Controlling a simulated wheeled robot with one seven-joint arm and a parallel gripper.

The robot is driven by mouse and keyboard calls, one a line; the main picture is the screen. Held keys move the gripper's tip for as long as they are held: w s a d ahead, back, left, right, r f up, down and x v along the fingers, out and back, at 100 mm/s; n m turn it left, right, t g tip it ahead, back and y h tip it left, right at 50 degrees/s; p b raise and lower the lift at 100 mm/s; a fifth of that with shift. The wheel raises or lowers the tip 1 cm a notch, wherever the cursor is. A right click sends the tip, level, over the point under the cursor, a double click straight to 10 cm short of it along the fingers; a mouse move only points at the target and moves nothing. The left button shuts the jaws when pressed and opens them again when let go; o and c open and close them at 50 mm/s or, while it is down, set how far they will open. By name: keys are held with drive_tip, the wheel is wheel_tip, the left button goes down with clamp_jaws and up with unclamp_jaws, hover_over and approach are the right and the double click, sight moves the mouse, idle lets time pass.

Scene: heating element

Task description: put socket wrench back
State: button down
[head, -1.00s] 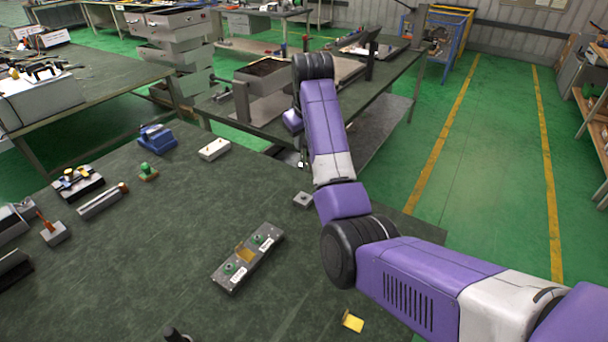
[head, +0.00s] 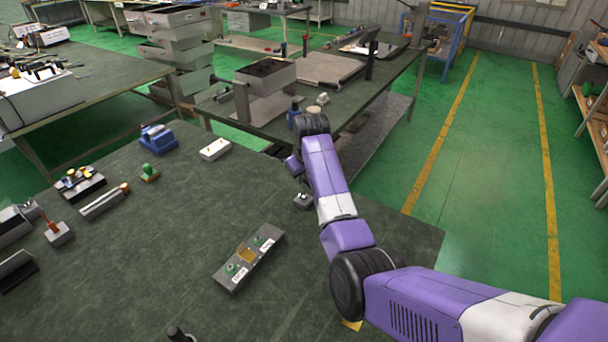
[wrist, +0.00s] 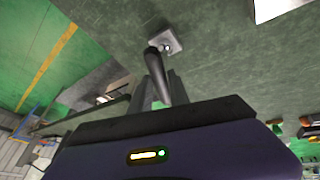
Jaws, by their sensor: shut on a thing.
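The socket wrench (wrist: 157,66) is a dark rod with a rounded end. In the wrist view, my gripper (wrist: 163,92) is shut on it, and it sticks out beyond the fingers. The small grey square stand (wrist: 170,37) is on the table just past the wrench's rounded end, with a small pale peg on it. The wrench end overlaps the stand's edge in this view; I cannot tell whether they touch. In the head view the stand (head: 303,201) is near the table's far edge, just below my wrist. My arm mostly hides the fingers and wrench there.
A grey fixture plate (head: 248,258) lies mid-table. A white block (head: 215,149), a blue vise-like tool (head: 158,138) and a green-topped piece (head: 149,172) stand to the left. Another workbench (head: 375,105) stands beyond the far edge. Much of the dark tabletop is clear.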

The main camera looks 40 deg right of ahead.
drive_tip(key=c, duration=1.2)
unclamp_jaws()
drive_tip(key=shift+f, duration=0.1)
drive_tip(key=shift+c, duration=0.2)
drive_tip(key=b+v, duration=0.1)
drive_tip(key=v, duration=1.1)
